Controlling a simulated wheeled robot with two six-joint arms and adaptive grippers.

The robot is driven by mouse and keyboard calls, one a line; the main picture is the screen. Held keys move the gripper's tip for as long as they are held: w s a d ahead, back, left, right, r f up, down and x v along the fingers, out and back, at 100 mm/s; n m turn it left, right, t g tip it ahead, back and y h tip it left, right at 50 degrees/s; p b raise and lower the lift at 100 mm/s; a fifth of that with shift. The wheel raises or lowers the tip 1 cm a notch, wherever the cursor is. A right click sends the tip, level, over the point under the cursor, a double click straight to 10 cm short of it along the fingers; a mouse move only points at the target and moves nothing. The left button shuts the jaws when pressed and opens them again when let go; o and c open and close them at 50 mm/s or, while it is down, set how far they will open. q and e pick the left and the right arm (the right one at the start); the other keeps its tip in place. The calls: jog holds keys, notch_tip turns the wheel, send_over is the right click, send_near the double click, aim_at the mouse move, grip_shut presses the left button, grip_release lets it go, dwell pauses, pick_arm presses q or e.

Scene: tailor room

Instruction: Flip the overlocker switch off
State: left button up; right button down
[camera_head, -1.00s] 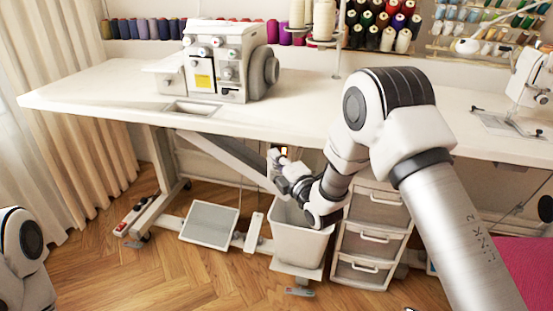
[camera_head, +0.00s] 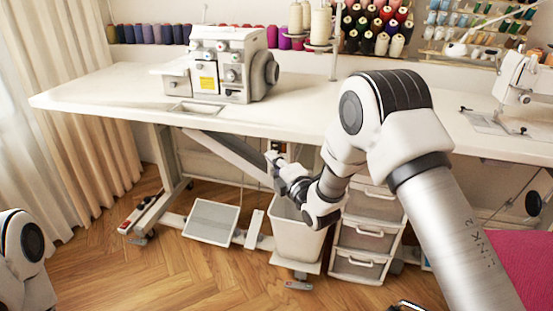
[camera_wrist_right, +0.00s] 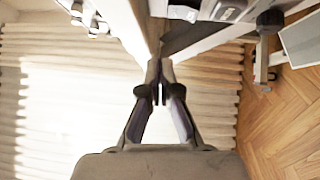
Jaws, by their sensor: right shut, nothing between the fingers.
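The white overlocker (camera_head: 222,66) stands on the left half of the white table in the head view, with a yellow label on its front. My right gripper (camera_head: 271,156) is below the table's front edge, down and right of the overlocker. In the right wrist view its fingers (camera_wrist_right: 160,72) are shut with nothing between them. A grey switch-like part (camera_wrist_right: 229,9) on a pale housing shows at the top edge of that view, apart from the fingertips. I cannot make out its on or off position. My left gripper is out of view.
A foot pedal plate (camera_head: 210,221) lies left of the bin. Curtains (camera_head: 85,150) hang at the left.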

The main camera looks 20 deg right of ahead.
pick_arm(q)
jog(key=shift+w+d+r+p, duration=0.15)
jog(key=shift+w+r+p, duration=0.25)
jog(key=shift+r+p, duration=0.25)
pick_arm(e)
jog(key=v, duration=0.8)
jog(key=shift+d+r, duration=0.25)
jog(key=shift+r, duration=0.15)
jog(key=shift+s, duration=0.15)
